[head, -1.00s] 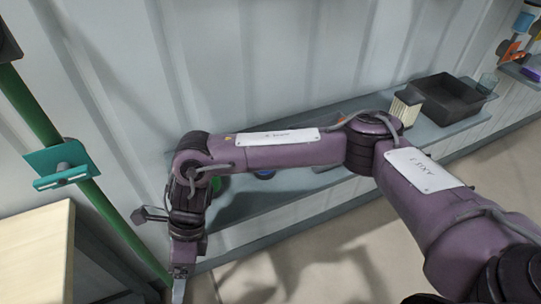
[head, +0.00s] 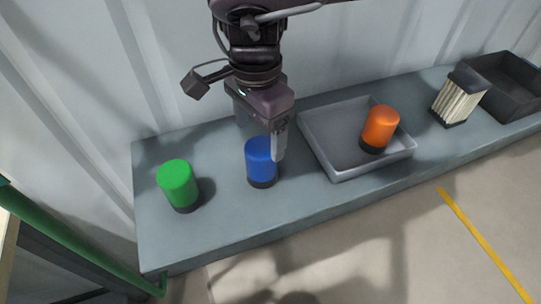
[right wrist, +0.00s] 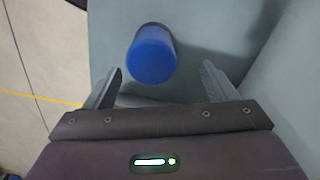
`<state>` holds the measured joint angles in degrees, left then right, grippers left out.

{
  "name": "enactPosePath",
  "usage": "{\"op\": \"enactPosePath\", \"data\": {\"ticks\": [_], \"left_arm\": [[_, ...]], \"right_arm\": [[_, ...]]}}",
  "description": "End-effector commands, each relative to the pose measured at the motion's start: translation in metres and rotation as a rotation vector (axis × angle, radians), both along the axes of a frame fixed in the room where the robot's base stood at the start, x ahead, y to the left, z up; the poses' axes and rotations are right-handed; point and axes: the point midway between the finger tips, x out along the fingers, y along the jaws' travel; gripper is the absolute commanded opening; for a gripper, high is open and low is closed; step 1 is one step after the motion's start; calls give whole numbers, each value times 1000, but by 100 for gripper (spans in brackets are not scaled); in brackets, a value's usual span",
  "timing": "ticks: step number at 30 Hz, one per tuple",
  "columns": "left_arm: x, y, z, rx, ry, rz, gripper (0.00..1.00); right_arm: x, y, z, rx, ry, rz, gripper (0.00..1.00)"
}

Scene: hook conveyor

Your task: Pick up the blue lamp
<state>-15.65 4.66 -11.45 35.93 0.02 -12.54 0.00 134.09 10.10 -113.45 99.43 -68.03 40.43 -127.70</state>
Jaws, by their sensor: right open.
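The blue lamp (head: 261,163), a blue cylinder on a dark base, stands upright on the grey shelf. My right gripper (head: 277,150) is at the lamp, its near finger partly beside it in the head view. In the right wrist view the lamp (right wrist: 151,57) lies ahead, between the lines of the two spread fingers of my right gripper (right wrist: 162,82), nearer the left one. The gripper is open and empty, and the lamp is not gripped. My left gripper is not in view.
A green lamp (head: 177,184) stands left of the blue one. A grey tray (head: 325,133) to the right holds an orange lamp (head: 380,127). A pleated filter-like block (head: 459,97) and a black bin (head: 515,77) stand farther right. The corrugated wall (head: 120,60) is close behind the shelf.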

Motion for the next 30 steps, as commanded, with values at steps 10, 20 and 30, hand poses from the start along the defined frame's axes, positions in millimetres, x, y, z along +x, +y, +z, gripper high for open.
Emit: {"op": "enactPosePath", "data": {"ticks": [10, 20, 30], "left_arm": [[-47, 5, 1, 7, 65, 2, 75], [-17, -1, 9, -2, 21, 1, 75], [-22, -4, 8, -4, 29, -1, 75]], "right_arm": [[-3, -4, -39, -5, 3, 5, 79], [-4, -5, -74, -3, -1, 3, 79], [-4, -4, -74, -2, -2, 2, 59]]}}
